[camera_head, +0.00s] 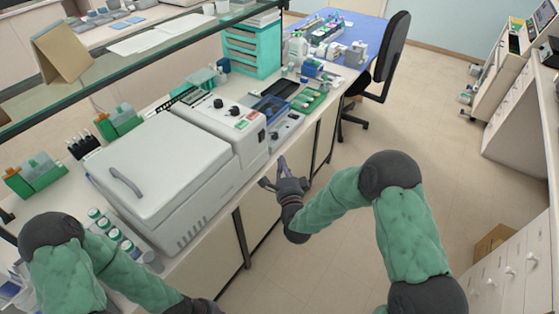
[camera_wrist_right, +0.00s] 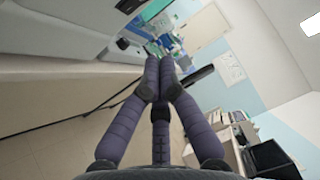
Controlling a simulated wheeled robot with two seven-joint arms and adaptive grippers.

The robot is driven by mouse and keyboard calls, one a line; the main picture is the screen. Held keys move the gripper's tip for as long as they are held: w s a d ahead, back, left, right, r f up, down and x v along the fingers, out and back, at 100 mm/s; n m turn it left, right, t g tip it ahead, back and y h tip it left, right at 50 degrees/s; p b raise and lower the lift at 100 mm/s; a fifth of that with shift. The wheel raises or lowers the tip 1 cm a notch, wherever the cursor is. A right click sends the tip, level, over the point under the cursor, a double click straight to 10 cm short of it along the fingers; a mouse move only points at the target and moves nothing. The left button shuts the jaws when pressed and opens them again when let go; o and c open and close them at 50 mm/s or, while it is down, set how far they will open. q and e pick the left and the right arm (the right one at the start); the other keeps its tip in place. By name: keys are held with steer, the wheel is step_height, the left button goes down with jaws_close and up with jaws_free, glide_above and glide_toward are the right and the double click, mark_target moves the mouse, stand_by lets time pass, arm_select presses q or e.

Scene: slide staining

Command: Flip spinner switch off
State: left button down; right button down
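The spinner (camera_head: 160,175) is a large white machine on the bench, with a closed, handled lid. Its control panel (camera_head: 225,112) behind the lid carries dark knobs and a small green and red patch (camera_head: 248,119), perhaps the switch; its position is too small to tell. My right gripper (camera_head: 279,170) is in front of the bench edge, to the right of the panel and apart from it. In the right wrist view its fingers (camera_wrist_right: 160,72) come together at the tips with nothing between them.
A glass shelf (camera_head: 130,62) runs above the bench's back. Green racks (camera_head: 118,122) and several capped bottles (camera_head: 112,233) stand around the spinner. Blue and green trays (camera_head: 270,108) lie beyond the panel. A black chair (camera_head: 388,55) stands farther back. The floor to the right is open.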

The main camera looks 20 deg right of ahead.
glide_toward(263, 137)
steer(key=w+d+r, duration=0.1)
steer(key=w+d, duration=0.2)
steer(key=d, duration=0.2)
steer(key=shift+w+a+r, duration=0.25)
steer(key=shift+w+a, duration=0.4)
steer(key=shift+w, duration=0.15)
steer(key=shift+w+a+r, duration=0.2)
steer(key=shift+w+a, duration=0.45)
steer(key=shift+w, duration=0.2)
